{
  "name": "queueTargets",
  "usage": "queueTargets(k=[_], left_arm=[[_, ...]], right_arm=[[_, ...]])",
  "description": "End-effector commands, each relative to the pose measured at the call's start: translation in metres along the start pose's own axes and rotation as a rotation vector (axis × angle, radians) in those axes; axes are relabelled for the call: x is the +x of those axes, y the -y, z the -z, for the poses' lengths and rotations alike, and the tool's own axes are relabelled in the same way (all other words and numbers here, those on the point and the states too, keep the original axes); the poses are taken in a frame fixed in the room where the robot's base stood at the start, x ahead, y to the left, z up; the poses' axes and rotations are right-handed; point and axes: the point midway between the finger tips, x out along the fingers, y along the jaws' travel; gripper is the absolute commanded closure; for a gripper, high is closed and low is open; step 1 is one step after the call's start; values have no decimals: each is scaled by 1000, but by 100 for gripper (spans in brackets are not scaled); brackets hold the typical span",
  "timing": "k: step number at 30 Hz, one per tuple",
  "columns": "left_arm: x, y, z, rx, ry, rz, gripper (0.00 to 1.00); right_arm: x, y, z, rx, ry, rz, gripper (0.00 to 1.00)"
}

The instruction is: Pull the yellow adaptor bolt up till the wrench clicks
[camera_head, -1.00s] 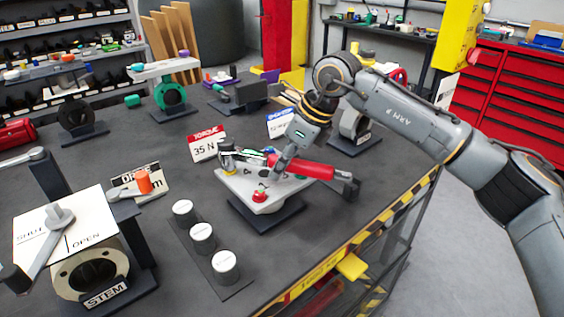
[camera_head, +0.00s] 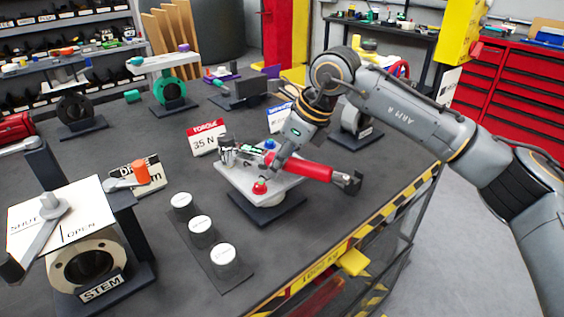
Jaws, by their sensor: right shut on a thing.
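A torque wrench with a red handle (camera_head: 310,171) lies across the pale valve plate (camera_head: 243,190) in the middle of the bench. Its dark head (camera_head: 227,151) is at the left and its grey end is at the right. My right gripper (camera_head: 272,167) reaches down from the upper right and is shut on the wrench near the left part of its handle. A red bolt (camera_head: 260,188) shows on the plate in front of the wrench, and a blue bolt (camera_head: 270,145) behind it. I cannot make out the yellow adaptor bolt. My left gripper is not in view.
A TORQUE 35 N sign (camera_head: 206,138) stands behind the plate. Three round weights (camera_head: 201,230) sit in front left on a dark strip. A valve box marked STEM (camera_head: 84,260) is at the lower left. The striped bench edge (camera_head: 340,247) runs close at right.

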Motion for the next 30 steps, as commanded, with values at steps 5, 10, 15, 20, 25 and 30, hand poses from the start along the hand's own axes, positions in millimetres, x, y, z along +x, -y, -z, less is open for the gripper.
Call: queueTargets(k=[5,10,15,20,25,30], left_arm=[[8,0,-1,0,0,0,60],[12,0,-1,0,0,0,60],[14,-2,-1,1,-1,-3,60],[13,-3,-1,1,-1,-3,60],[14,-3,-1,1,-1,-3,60],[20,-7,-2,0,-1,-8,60]], right_arm=[[0,-6,-1,35,5,19,100],[0,-11,-1,69,4,36,100],[-1,-12,-1,86,5,44,100],[-2,-12,-1,88,4,44,100],[-1,-13,-1,90,5,45,100],[0,-18,-2,118,5,59,100]])
